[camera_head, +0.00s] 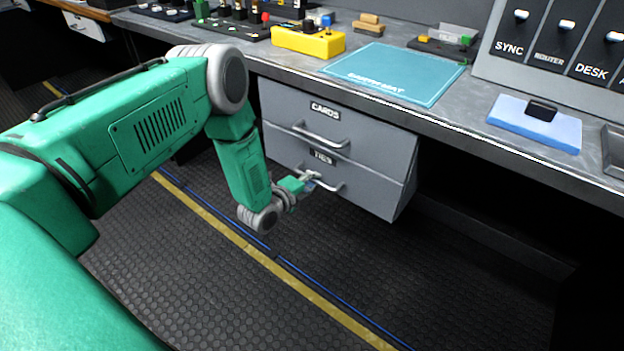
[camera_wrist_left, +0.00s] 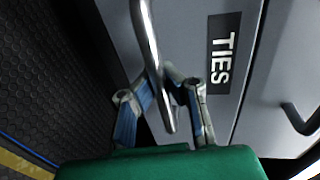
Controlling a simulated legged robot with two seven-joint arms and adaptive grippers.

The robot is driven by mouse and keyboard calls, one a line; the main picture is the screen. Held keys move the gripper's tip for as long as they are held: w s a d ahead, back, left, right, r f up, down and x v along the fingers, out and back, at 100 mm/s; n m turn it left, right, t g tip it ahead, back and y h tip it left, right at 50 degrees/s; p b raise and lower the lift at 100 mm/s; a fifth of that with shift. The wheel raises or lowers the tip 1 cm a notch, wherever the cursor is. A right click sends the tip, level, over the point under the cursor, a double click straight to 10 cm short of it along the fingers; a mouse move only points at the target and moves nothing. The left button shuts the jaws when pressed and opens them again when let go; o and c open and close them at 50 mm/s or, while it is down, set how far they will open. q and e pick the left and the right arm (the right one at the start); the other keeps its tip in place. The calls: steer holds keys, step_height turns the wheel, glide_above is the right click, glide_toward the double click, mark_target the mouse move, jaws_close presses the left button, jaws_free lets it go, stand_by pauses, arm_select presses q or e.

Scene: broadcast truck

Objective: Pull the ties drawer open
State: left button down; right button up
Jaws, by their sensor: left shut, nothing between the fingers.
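The ties drawer (camera_head: 372,192) is the lower grey drawer under the desk, and its front looks level with the cards drawer above it. Its label (camera_wrist_left: 221,55) reads TIES in the wrist view. Its metal bar handle (camera_head: 330,187) runs down the wrist view (camera_wrist_left: 147,35). My left gripper (camera_head: 308,179) is at the left part of this handle. My right gripper is out of view.
The cards drawer (camera_head: 373,138) with its own handle (camera_head: 320,136) is directly above. The desk (camera_head: 450,116) overhangs both and carries a teal mat (camera_head: 395,72), a yellow box (camera_head: 308,41) and a blue pad (camera_head: 535,125). The floor (camera_head: 330,250) before the drawers is clear.

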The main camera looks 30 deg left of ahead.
arm_select(q)
steer(key=shift+s+d+y, duration=0.2)
steer(key=shift+y, duration=0.1)
steer(key=shift+f, duration=0.1)
steer(key=c, duration=2.1)
jaws_free()
steer(key=shift+s+a, duration=0.1)
steer(key=shift+s, duration=0.2)
steer(key=o, duration=0.5)
steer(key=shift+s+a, duration=0.1)
steer(key=shift+a, duration=0.05)
steer(key=shift+f, duration=0.15)
steer(key=shift+d+r, duration=0.2)
steer(key=shift+s+a+r, duration=0.2)
steer(key=shift+s+r, duration=0.15)
steer(key=shift+s, duration=1.55)
steer(key=shift+s+a+r, duration=0.15)
steer(key=shift+s+r, duration=0.2)
steer(key=shift+s, duration=1.5)
steer(key=shift+s+a+r, duration=0.2)
steer(key=shift+s+r, duration=0.15)
steer(key=shift+s, duration=1.55)
